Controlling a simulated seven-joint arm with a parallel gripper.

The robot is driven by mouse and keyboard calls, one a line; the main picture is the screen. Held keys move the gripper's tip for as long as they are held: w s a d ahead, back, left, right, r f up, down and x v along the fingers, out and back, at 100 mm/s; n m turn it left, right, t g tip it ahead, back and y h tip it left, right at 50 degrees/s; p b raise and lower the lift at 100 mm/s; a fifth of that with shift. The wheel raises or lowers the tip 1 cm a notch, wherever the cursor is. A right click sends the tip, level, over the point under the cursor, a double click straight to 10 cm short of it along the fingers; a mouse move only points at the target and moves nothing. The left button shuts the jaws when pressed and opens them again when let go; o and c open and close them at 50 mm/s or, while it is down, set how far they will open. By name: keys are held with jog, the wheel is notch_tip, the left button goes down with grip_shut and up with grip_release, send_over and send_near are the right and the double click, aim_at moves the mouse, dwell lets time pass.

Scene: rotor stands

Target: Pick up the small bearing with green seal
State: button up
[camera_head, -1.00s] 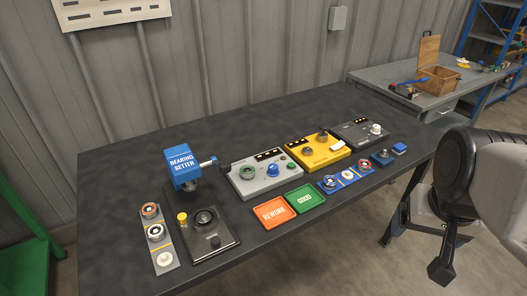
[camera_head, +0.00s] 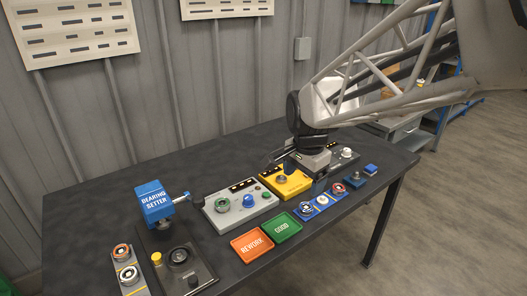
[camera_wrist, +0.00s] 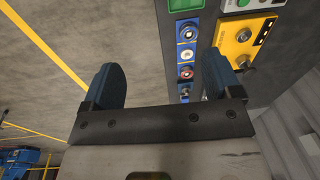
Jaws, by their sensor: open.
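A round part with a greenish ring (camera_head: 222,205) sits on the grey device. I cannot tell which part is the small bearing with green seal. My gripper (camera_head: 298,174) is above the yellow device, open and empty; its spread fingers show in the wrist view (camera_wrist: 165,80).
The blue bearing setter (camera_head: 154,202) stands at the left. The grey device (camera_head: 240,208), yellow device (camera_head: 289,181) and a dark device behind my gripper stand in a row. The orange rework tray (camera_head: 252,246) and green good tray (camera_head: 282,228) lie in front.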

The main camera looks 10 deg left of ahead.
jog(key=w+a+f+m, duration=0.2)
jog(key=w+a+f, duration=0.1)
jog(key=a, duration=0.3)
jog(key=w+a+f+m, duration=0.1)
jog(key=w+a+f, duration=0.1)
jog(key=w+a, duration=0.3)
jog(key=m+g, duration=0.1)
jog(key=m, duration=0.3)
send_over(222, 203)
notch_tip(222, 203, down, 7)
jog(key=shift+f, duration=0.1)
jog(key=shift+f, duration=1.3)
jog(key=shift+f, duration=0.1)
jog(key=shift+d+f, duration=0.1)
jog(key=shift+f, duration=2.4)
